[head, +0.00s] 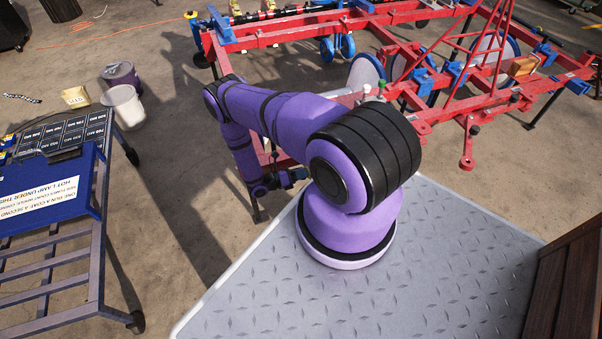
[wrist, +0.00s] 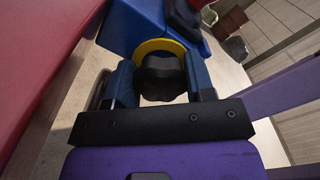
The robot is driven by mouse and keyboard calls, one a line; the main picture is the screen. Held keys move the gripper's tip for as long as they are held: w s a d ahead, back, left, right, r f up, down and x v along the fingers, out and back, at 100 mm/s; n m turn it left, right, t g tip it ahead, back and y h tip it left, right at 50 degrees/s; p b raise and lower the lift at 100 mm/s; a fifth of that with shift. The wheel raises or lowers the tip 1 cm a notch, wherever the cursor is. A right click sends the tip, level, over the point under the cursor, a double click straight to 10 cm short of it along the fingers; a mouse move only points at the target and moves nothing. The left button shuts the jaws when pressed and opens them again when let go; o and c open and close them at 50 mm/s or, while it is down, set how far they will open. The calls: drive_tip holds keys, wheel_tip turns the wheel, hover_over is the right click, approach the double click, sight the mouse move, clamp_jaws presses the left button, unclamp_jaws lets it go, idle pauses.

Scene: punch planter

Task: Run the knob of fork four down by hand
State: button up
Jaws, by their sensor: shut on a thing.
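In the wrist view a black lobed knob (wrist: 161,79) sits in front of a yellow ring (wrist: 158,46) on a blue fork part (wrist: 136,22). My gripper (wrist: 160,72) has one finger on each side of the knob and is shut on it. The knob's far side is hidden. I cannot read a fork number in either view. In the head view the red planter frame (head: 280,33) stands beyond my arm, which reaches down toward its near left end. The knob and my fingertips are not clear there.
A red beam (wrist: 40,60) runs close along the left of my gripper in the wrist view. Bare floor lies between cart and planter.

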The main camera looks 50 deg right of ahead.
drive_tip(key=shift+m, duration=0.3)
drive_tip(key=m, duration=0.2)
drive_tip(key=shift+m, duration=0.3)
drive_tip(key=m, duration=0.4)
drive_tip(key=shift+a, duration=0.1)
drive_tip(key=m, duration=0.7)
drive_tip(key=shift+s+m, duration=0.15)
drive_tip(key=shift+m, duration=0.25)
drive_tip(key=m, duration=0.5)
drive_tip(key=shift+a+f, duration=0.1)
drive_tip(key=shift+s+m, duration=0.15)
drive_tip(key=shift+m, duration=2.45)
drive_tip(key=o, duration=0.9)
